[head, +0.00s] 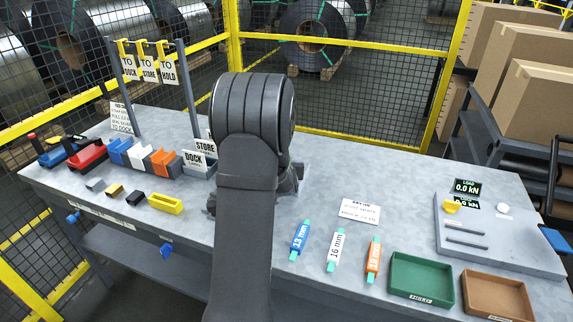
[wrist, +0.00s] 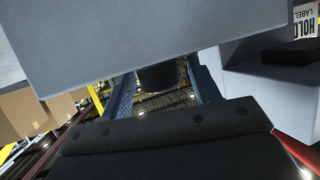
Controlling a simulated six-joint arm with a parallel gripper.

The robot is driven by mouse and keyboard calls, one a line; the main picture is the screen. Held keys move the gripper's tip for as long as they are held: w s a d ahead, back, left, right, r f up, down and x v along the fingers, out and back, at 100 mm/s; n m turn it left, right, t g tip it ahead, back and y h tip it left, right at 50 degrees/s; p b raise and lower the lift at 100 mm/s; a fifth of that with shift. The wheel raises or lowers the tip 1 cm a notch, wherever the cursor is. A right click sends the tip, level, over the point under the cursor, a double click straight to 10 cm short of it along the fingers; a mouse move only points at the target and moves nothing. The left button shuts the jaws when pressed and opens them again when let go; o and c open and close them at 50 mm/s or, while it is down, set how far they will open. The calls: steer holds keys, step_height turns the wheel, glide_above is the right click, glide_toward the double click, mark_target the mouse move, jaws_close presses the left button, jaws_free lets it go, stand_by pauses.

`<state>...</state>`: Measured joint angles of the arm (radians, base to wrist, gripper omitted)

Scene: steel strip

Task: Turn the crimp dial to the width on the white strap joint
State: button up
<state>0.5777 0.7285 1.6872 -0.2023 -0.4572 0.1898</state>
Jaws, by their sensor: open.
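The white strap joint (head: 337,249) lies on the bench front, right of my arm in the head view, and its label reads 16 mm. No crimp dial can be made out for certain; a small yellow part (head: 452,205) sits on the grey plate at the right, too small to identify. My gripper (wrist: 160,80) is hidden behind my arm in the head view. In the wrist view its two bluish fingers stand apart. A dark round part shows between or beyond them; I cannot tell whether it touches them. A large grey block fills the top of that view.
Blue (head: 299,240) and orange (head: 373,260) strap joints flank the white one. Green (head: 421,292) and brown (head: 497,312) trays stand front right. Red (head: 88,157) and blue tools, coloured holders and a yellow box (head: 165,204) are at left. A load display (head: 467,187) reads 0.0 kN.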

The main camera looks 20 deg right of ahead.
steer(key=c, duration=1)
steer(key=shift+w+r+m+g+h, duration=0.1)
steer(key=shift+m+g+h, duration=0.25)
steer(key=shift+m+h, duration=0.3)
steer(key=shift+w+r+m+g+h, duration=0.1)
steer(key=shift+m+g+h, duration=0.25)
steer(key=shift+m+h, duration=0.3)
steer(key=shift+m+g+h, duration=0.8)
steer(key=shift+m, duration=0.2)
steer(key=o, duration=0.9)
steer(key=shift+c, duration=0.2)
steer(key=shift+o, duration=0.7)
steer(key=shift+s+f, duration=0.15)
